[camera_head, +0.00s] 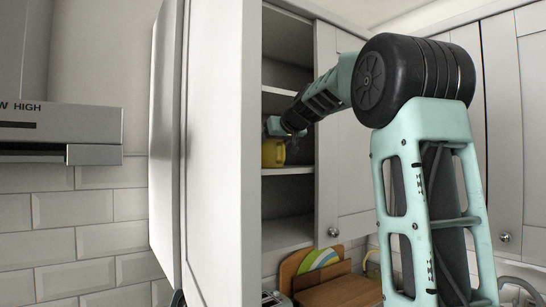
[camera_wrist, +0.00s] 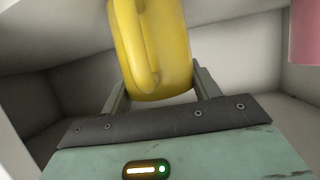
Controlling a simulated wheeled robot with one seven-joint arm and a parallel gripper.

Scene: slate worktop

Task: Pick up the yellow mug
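The yellow mug (camera_head: 273,154) is inside the open wall cupboard, at the middle shelf. In the head view, I cannot tell whether its base rests on the shelf or is just above it. In the wrist view the mug (camera_wrist: 172,48) fills the upper middle, with its handle facing the camera. My gripper (camera_wrist: 160,85) has one finger on each side of the mug's lower part. The fingertips are hidden behind the mug, so I cannot tell whether they press on it. In the head view my gripper (camera_head: 276,128) is at the mug's top and partly hidden by my arm.
An open cupboard door (camera_head: 213,150) stands left of the opening. The middle shelf (camera_head: 288,171) has shelves above and below. A pink object (camera_wrist: 303,32) is at the wrist view's right edge. A range hood (camera_head: 60,130) is at far left; boards (camera_head: 345,290) stand below.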

